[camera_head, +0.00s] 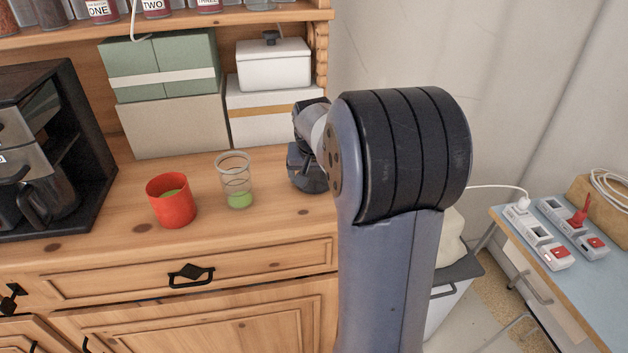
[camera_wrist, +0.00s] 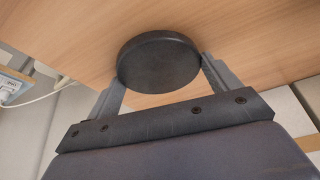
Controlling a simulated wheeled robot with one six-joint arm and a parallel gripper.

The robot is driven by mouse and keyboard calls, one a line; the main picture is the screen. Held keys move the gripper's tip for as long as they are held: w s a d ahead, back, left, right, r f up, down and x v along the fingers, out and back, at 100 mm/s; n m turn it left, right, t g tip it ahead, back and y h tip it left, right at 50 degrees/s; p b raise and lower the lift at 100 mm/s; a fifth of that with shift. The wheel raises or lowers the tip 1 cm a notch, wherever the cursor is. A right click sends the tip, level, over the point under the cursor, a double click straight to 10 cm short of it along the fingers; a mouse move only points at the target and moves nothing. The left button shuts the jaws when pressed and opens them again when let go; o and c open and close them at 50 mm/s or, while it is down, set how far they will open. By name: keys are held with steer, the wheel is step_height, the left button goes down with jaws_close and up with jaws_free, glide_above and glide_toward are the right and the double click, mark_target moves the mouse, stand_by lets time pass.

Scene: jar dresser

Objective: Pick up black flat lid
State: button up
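The black flat lid (camera_wrist: 158,62) shows in the wrist view as a dark round disc with a thick rim, in front of a wooden surface. My gripper (camera_wrist: 162,70) has its two grey fingers spread apart, one at each side of the lid. The finger tips come right up to the lid's edges, but I cannot tell whether they press on it. I also cannot tell whether the lid rests on the wood or is off it.
On the dresser top (camera_head: 110,235) stand a red cup (camera_head: 171,209) and a clear glass (camera_head: 235,173) with green contents, left of my arm. Stacked boxes (camera_head: 172,125) and a white lidded box (camera_head: 273,68) stand behind. A coffee machine (camera_head: 35,140) is far left. A side table (camera_head: 590,300) holds power strips.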

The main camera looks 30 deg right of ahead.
mark_target(314, 179)
steer(key=c, duration=0.4)
steer(key=shift+r, duration=0.1)
steer(key=shift+c, duration=0.2)
step_height(314, 179, up, 10)
steer(key=shift+b, duration=0.3)
